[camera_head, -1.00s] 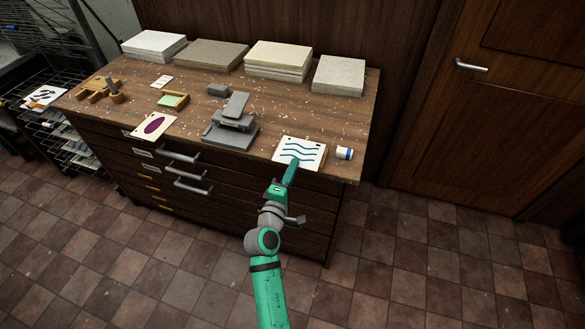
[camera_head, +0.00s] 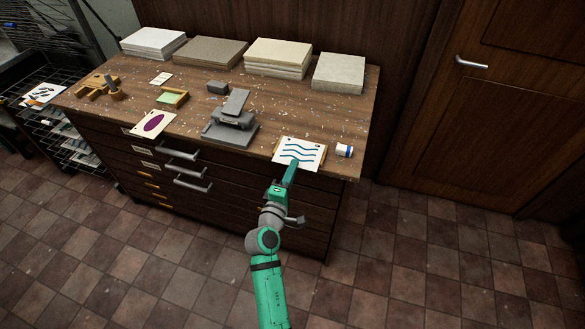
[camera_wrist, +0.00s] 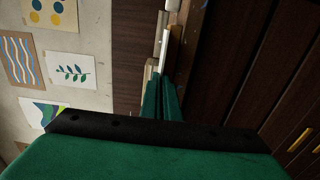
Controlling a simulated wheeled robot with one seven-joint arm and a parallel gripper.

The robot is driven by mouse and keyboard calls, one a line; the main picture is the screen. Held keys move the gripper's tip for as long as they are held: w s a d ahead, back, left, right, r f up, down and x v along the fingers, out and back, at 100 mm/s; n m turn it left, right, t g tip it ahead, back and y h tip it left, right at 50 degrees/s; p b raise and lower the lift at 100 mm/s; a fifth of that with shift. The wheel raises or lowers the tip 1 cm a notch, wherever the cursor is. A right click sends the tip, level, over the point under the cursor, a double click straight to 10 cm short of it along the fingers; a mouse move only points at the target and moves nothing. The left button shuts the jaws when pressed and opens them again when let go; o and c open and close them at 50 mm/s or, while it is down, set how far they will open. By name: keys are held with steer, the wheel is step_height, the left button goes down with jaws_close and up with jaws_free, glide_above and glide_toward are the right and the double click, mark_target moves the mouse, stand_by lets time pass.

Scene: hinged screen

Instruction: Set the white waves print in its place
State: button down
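The white print with blue wavy lines (camera_head: 299,150) lies at the front right edge of the cabinet top, on a slightly larger tan piece whose edges show at its sides. My gripper (camera_head: 292,168) is at the print's near edge, coming from the front. In the wrist view my gripper's green fingers (camera_wrist: 159,82) are close together, and the print shows as a thin white strip (camera_wrist: 166,42) at their tips. The fingers appear shut on the print's edge; the contact itself is partly hidden.
A white jar with a blue band (camera_head: 344,151) stands just right of the print. A grey press (camera_head: 231,124) and a purple oval print (camera_head: 153,124) are to the left. Paper stacks (camera_head: 278,59) line the back. A wire rack (camera_head: 66,135) stands at far left.

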steer(key=c, duration=1.9)
jaws_free()
steer(key=shift+c, duration=0.2)
steer(key=v, duration=1.1)
steer(key=s+f+m+g+y, duration=0.1)
steer(key=s+f+m+y, duration=0.3)
steer(key=s, duration=0.6)
steer(key=s+f+g+y, duration=0.1)
steer(key=s+f, duration=0.6)
steer(key=s, duration=0.2)
steer(key=s+d+r+m, duration=0.1)
steer(key=s+r+m, duration=0.2)
steer(key=s, duration=0.6)
steer(key=s+d+r+m, duration=0.2)
steer(key=s+r+m, duration=0.2)
steer(key=s+m, duration=0.3)
steer(key=shift+s+d+r+y, duration=0.15)
steer(key=shift+s+r+y, duration=0.2)
steer(key=shift+s, duration=0.85)
